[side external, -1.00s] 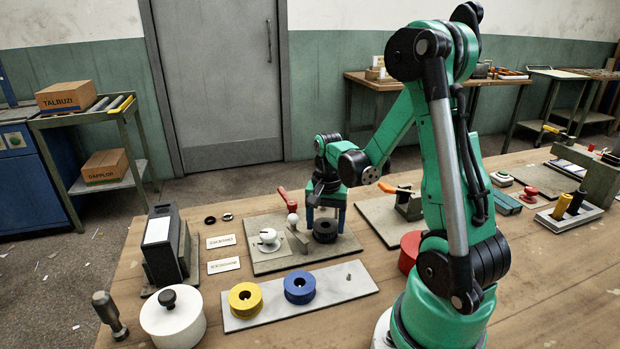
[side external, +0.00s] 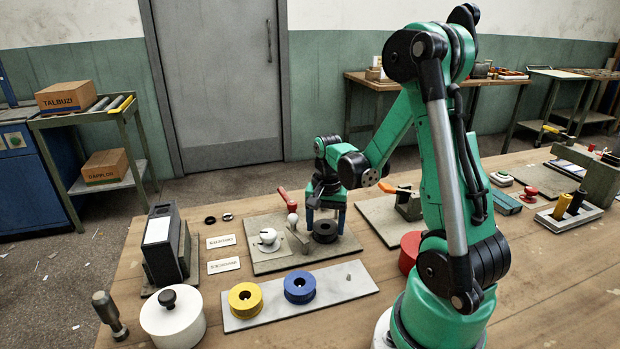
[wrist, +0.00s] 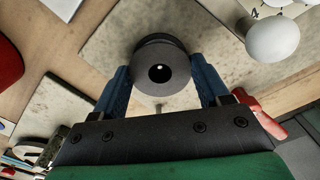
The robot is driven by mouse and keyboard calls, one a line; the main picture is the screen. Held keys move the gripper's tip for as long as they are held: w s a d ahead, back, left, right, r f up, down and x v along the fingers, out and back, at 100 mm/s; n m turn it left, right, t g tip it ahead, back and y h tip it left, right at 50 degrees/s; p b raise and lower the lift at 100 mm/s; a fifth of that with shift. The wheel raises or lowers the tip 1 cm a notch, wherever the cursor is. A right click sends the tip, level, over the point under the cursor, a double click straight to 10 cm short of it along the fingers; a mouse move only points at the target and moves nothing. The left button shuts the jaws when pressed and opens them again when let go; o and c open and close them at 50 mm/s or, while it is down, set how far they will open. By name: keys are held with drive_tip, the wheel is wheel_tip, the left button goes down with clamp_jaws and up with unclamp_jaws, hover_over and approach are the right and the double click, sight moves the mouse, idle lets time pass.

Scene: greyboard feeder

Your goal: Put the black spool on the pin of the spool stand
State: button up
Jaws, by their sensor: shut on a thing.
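The black spool (side external: 325,231) sits low at the right end of a greyish board (side external: 268,262) in the side external view. My gripper (side external: 325,222) points down over it, with its blue fingers on either side. In the wrist view the spool (wrist: 160,73) lies between the fingertips of my gripper (wrist: 162,85), its hole facing the camera. The fingers are shut on it. I cannot tell whether it touches the board. The spool stand (side external: 322,297) is a pale strip in front, holding a yellow spool (side external: 245,299) and a blue spool (side external: 299,287). Its bare pin (side external: 348,277) stands at right.
A red-handled clamp (side external: 288,200) and a white knob (side external: 268,238) stand left of my gripper. A white lidded pot (side external: 172,318) and a dark feeder (side external: 168,245) are further left. A red round thing (side external: 410,250) lies between the stand and my arm.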

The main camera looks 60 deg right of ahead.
drive_tip(key=o, duration=1.2)
drive_tip(key=shift+o, duration=0.2)
drive_tip(key=shift+r, duration=2.8)
drive_tip(key=w+a+r+n+t, duration=0.1)
drive_tip(key=a+r+n+t, duration=0.2)
drive_tip(key=a+n, duration=0.4)
drive_tip(key=w+a+r+n+t, duration=0.1)
drive_tip(key=a+r+n+t, duration=0.2)
drive_tip(key=a+n, duration=0.5)
drive_tip(key=a+t, duration=0.1)
drive_tip(key=a, duration=0.2)
drive_tip(key=shift+w+r, duration=0.2)
drive_tip(key=shift+w, duration=0.15)
